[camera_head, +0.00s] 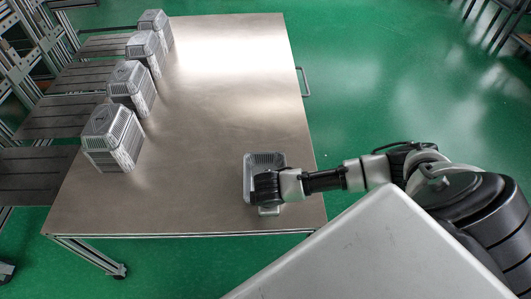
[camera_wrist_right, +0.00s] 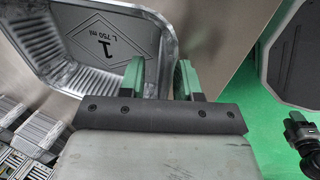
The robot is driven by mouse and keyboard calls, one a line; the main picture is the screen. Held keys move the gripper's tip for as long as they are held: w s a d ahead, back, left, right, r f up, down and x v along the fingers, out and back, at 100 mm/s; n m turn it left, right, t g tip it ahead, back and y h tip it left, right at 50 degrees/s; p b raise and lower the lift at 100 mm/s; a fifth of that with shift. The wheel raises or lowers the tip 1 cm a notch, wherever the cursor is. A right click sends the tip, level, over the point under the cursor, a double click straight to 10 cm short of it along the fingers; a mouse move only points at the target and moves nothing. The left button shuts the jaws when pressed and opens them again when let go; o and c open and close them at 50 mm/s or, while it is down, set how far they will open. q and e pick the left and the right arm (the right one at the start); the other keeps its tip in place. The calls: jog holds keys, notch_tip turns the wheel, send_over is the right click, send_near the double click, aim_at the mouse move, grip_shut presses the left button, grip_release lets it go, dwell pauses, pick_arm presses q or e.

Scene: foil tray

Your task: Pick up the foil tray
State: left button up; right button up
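The foil tray (camera_head: 264,160) is a single silver tray near the front right corner of the metal table. It sits upright and looks empty. In the right wrist view the tray (camera_wrist_right: 115,40) shows its ribbed walls and a marked floor. My right gripper (camera_wrist_right: 160,78) has two green fingers with a gap between them. The tray's near side wall and rim run into this gap, one finger on the inner side and one on the outer side. Contact is not clear. In the head view my right gripper (camera_head: 264,188) covers part of the tray. My left gripper is out of view.
The table (camera_head: 215,110) is mostly bare around the tray. Several stacks of foil trays (camera_head: 113,140) stand along its left side. Dark shelves (camera_head: 48,118) lie beyond them. A handle (camera_head: 304,82) sticks out at the right edge.

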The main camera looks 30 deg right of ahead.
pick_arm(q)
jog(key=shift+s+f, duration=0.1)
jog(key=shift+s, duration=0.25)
pick_arm(e)
jog(key=shift+f, duration=0.1)
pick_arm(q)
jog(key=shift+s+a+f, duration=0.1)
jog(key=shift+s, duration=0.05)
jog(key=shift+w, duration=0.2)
pick_arm(e)
jog(key=shift+f, duration=0.1)
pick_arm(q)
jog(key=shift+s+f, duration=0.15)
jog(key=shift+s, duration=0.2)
pick_arm(e)
grip_shut()
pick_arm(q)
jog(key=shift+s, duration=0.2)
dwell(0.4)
